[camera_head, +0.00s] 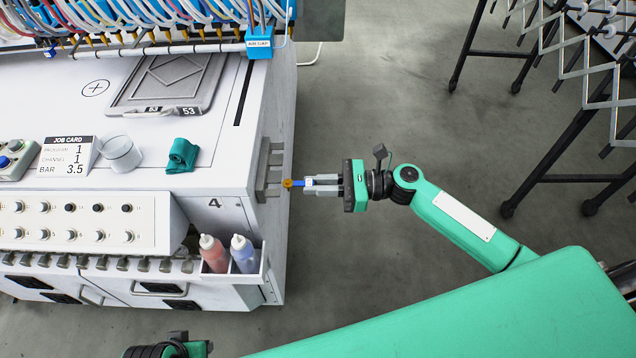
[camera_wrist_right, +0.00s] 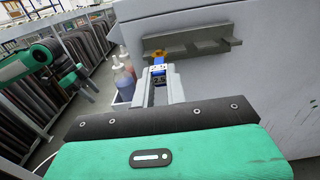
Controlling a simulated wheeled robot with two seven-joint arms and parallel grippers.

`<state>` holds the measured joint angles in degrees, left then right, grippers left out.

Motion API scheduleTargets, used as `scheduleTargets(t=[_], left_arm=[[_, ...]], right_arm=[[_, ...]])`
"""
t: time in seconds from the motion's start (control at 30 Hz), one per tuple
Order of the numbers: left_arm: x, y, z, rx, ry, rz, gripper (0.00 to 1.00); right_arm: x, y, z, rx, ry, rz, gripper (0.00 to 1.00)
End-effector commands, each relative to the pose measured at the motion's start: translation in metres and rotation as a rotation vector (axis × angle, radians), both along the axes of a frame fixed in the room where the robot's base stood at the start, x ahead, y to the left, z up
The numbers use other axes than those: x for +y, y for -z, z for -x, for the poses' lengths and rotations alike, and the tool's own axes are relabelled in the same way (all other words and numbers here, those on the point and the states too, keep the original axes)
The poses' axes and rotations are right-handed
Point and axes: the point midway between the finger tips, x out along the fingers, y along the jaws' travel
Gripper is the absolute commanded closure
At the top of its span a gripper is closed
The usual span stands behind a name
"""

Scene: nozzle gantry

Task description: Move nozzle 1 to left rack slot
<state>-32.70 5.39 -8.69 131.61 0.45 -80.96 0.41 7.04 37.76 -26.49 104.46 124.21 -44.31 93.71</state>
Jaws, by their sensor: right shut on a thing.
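My right gripper (camera_head: 312,183) is shut on a small nozzle with a blue body (camera_head: 299,183) and a brass-coloured tip (camera_head: 288,183). The nozzle lies level and points left, toward the grey rack (camera_head: 270,172) on the machine's end wall. The tip is right beside the rack's outer edge; I cannot tell whether they touch. In the right wrist view the nozzle (camera_wrist_right: 158,69) shows a label that seems to read 2.5, and its tip is in front of the rack (camera_wrist_right: 190,46). My left gripper's fingers are not visible; only part of that wrist shows at the bottom edge.
A caddy with a red bottle (camera_head: 214,254) and a blue bottle (camera_head: 243,254) hangs below the rack. A green cloth (camera_head: 182,156), a cup (camera_head: 122,153) and a job card (camera_head: 68,155) are on the machine top.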

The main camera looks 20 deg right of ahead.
Motion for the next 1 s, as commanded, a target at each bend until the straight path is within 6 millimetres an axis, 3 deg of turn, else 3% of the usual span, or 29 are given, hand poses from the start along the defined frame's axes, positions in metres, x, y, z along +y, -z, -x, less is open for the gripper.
scheduleTargets(t=[1.0], left_arm=[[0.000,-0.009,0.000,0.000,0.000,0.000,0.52]], right_arm=[[0.013,-0.001,-0.004,0.000,0.000,-0.001,1.00]])
